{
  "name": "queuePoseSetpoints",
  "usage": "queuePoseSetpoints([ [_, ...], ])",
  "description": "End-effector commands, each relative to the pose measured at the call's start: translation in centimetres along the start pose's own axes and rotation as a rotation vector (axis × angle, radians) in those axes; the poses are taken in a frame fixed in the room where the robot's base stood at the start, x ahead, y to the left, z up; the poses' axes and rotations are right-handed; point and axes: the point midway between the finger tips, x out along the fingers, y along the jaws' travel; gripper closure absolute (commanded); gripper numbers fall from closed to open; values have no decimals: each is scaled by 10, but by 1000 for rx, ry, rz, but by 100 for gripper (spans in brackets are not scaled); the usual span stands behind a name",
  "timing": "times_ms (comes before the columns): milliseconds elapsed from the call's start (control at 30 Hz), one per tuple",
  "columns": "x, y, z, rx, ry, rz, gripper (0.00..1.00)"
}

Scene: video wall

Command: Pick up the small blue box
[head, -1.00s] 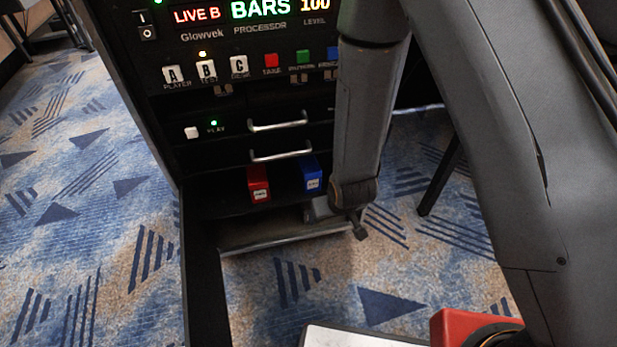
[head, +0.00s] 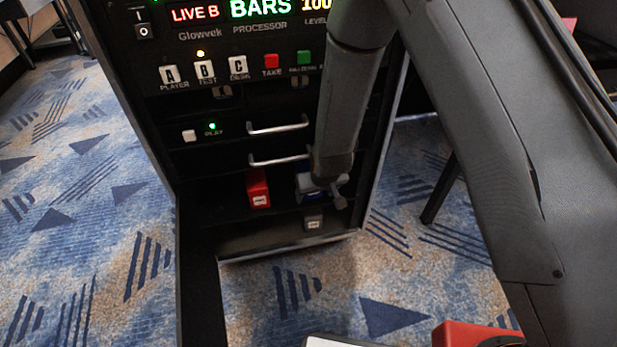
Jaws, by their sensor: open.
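The small blue box (head: 304,181) sits on the open shelf low in the black rack, to the right of a red box. Only slivers of its blue show in the head view, as my gripper covers most of it. My gripper (head: 323,193) is open at the end of the downward-reaching arm, in front of the blue box. Whether its fingers are around the box or only in front of it, and whether they touch it, I cannot tell.
The red box (head: 258,189) stands close on the left on the same shelf. A small grey labelled box (head: 313,221) shows just below my gripper. Two drawer handles (head: 279,160) stick out above. Patterned carpet (head: 90,230) lies clear at left.

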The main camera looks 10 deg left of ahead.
Motion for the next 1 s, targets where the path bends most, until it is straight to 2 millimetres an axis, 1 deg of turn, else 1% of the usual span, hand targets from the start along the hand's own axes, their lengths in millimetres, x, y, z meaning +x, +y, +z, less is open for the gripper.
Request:
queuePoseSetpoints([
  [33,3,0,-7,1,2,0,31],
  [133,13,0,-4,0,-2,0,31],
  [400,14,0,-5,0,0,0,31],
  [467,14,0,-5,0,0,0,40],
  [700,14,0,-5,0,0,0,80],
  [733,14,0,-5,0,0,0,84],
  [1000,12,0,-5,0,1,0,84],
])
